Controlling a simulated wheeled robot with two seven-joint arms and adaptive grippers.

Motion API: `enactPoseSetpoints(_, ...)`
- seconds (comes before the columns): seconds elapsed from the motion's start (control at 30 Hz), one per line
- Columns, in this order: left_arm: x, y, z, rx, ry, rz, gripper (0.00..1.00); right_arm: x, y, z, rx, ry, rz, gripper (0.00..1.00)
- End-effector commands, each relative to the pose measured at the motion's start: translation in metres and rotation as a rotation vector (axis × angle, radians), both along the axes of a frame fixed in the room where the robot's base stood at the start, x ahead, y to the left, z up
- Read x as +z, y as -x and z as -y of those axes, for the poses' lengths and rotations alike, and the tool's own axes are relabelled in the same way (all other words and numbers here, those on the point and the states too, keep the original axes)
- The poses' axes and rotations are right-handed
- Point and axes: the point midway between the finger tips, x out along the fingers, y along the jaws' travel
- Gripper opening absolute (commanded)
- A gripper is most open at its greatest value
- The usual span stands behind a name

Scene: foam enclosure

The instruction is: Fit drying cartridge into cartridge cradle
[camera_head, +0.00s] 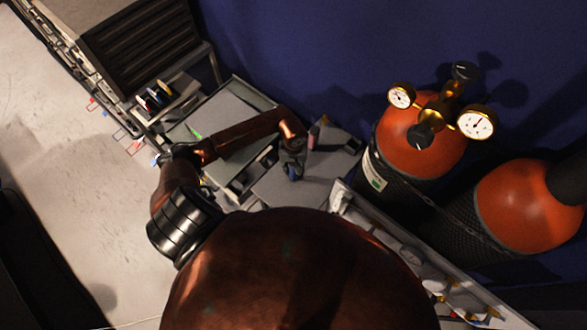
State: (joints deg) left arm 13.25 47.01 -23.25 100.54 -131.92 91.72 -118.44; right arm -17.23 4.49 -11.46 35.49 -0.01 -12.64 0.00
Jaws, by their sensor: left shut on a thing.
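My left arm reaches in over the grey work surface, and its left gripper (292,168) points down near the middle of the picture. It is shut on a small dark thing with a blue part, seemingly the drying cartridge (293,174); the fingers hide much of it. It is close over the grey surface, but I cannot tell whether it touches. I cannot make out the cartridge cradle with certainty. My right gripper is not in view.
A small upright item with a pinkish tip (314,135) stands just right of the gripper. Orange gas cylinders with gauges (425,140) stand at right. A grey tray (225,112) lies behind the arm. A slatted grey cabinet (140,45) and pen holder (158,95) are at upper left.

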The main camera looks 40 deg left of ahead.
Motion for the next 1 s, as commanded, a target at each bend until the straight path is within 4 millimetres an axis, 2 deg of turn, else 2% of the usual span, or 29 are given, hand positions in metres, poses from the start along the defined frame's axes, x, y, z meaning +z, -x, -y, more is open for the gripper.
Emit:
enactPoseSetpoints(0.4, -0.0055, -0.0002, -0.0004, -0.001, -0.001, 0.000, 0.00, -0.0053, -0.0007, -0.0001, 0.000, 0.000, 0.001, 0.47)
enactPoseSetpoints(0.43, -0.0048, 0.0002, -0.0002, -0.001, -0.001, 0.000, 0.31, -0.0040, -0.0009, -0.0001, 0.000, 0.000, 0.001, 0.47)
enactPoseSetpoints(0.67, -0.0040, 0.0001, -0.0002, -0.001, -0.001, 0.001, 0.47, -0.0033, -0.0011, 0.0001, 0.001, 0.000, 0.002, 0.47)
enactPoseSetpoints(1.0, -0.0011, 0.0002, 0.0002, 0.000, 0.000, 0.000, 0.47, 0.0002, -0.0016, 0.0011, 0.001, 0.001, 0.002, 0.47)
